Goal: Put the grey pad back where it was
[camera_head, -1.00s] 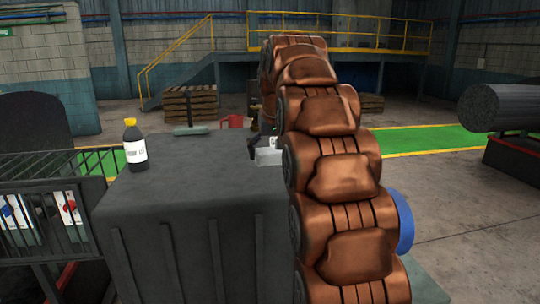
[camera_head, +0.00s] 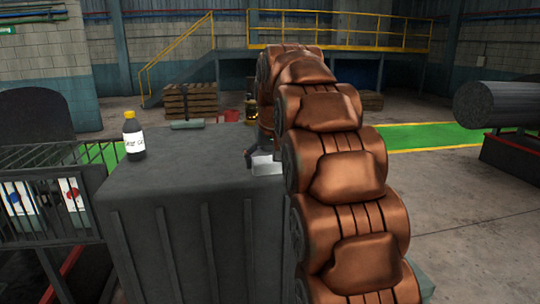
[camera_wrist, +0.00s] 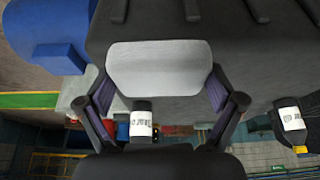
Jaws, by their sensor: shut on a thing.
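The grey pad (camera_wrist: 158,68) is a light, rounded block between the fingers of my gripper (camera_wrist: 160,92) in the wrist view. My gripper is shut on it, one finger at each side. In the head view the pad (camera_head: 266,166) shows as a pale block at the right of the dark crate's top, partly hidden by my copper-coloured arm. My gripper (camera_head: 252,155) shows there only as a small dark part beside it. I cannot tell whether the pad touches the crate (camera_head: 190,165).
A dark bottle with yellow cap (camera_head: 133,136) stands at the crate's left; it also shows in the wrist view (camera_wrist: 290,118). A second white-labelled item (camera_wrist: 141,124) appears below the pad there. A blue object (camera_wrist: 45,38) is at upper left. A railed rack (camera_head: 50,190) stands left.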

